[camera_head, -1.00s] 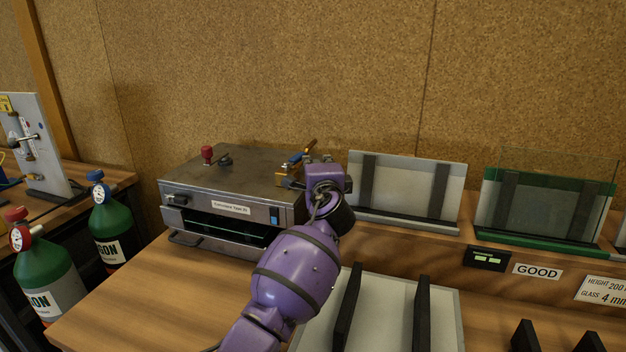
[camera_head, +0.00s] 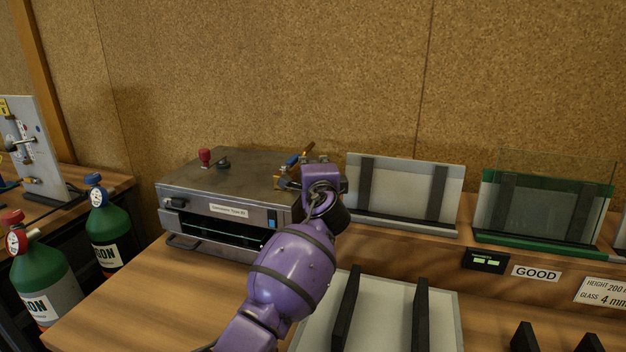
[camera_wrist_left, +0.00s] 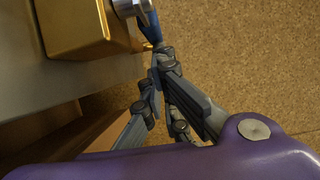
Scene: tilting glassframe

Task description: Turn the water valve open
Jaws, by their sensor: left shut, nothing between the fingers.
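The water valve is a brass body (camera_head: 281,183) with a blue handle (camera_head: 293,159) at the right rear of the grey metal box. In the left wrist view, the brass body (camera_wrist_left: 90,25) is at upper left and the blue handle (camera_wrist_left: 150,28) hangs from a metal stem beside it. My left gripper (camera_head: 288,184) is at the box's right end, by the valve; my purple wrist hides part of it. In the wrist view its shut, empty fingers (camera_wrist_left: 158,58) are close to the handle's lower end; I cannot tell whether they touch it. My right gripper is out of view.
The box (camera_head: 235,180) has a red knob (camera_head: 205,157) on top. Glass frames (camera_head: 405,190) stand on the shelf at right. A white rack (camera_head: 385,315) with black bars lies in front. Green gas bottles (camera_head: 108,235) stand at left. Open tabletop lies before the box.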

